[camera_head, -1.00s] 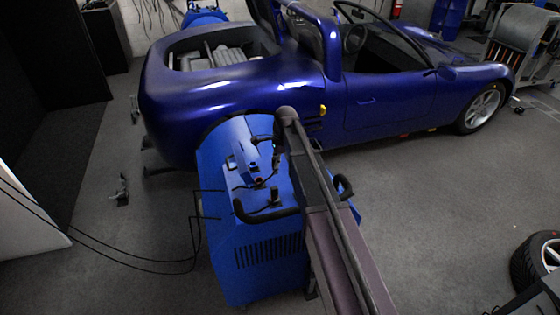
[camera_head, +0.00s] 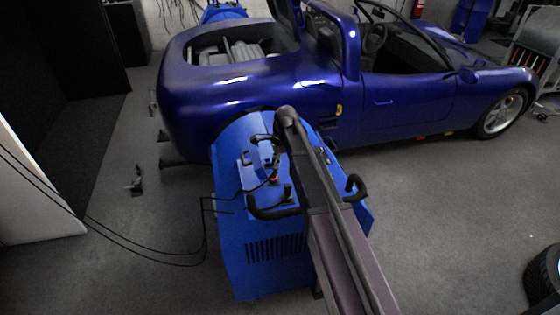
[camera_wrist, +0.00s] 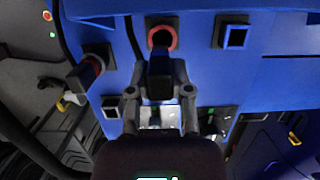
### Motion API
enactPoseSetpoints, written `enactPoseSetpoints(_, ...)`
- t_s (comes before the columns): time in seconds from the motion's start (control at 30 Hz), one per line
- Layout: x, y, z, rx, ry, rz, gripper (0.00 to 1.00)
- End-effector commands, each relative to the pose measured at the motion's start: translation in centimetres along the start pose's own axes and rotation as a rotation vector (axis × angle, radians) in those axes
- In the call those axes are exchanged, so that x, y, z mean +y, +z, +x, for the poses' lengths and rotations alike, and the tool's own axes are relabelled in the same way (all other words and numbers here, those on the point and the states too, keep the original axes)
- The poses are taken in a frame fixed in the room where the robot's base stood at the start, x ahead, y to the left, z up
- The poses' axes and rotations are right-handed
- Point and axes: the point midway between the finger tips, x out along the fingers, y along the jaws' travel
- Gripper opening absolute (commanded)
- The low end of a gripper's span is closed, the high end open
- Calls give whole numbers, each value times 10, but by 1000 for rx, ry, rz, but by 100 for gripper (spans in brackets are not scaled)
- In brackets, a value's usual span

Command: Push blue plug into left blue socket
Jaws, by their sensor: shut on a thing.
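A dark-framed square socket with a blue inside (camera_wrist: 234,37) is to the right, empty. Another small square socket (camera_wrist: 110,108) is at lower left. A second black plug with a red ring (camera_wrist: 86,72) is at a socket on the left.
The sockets are on a blue machine (camera_head: 275,250) with black handles (camera_head: 272,210), next to a blue sports car (camera_head: 400,100). Black cables (camera_head: 130,248) hang at the left. A loose tyre (camera_head: 545,280) lies at lower right. Grey floor between is clear.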

Motion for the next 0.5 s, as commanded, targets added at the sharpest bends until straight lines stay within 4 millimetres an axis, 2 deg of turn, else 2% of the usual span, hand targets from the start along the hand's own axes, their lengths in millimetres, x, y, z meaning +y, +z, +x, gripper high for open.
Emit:
enactPoseSetpoints(0.17, 0, 11, 2, 0, 0, -1, 0)
enactPoseSetpoints(0.5, -22, 9, 2, 0, 0, -1, 0)
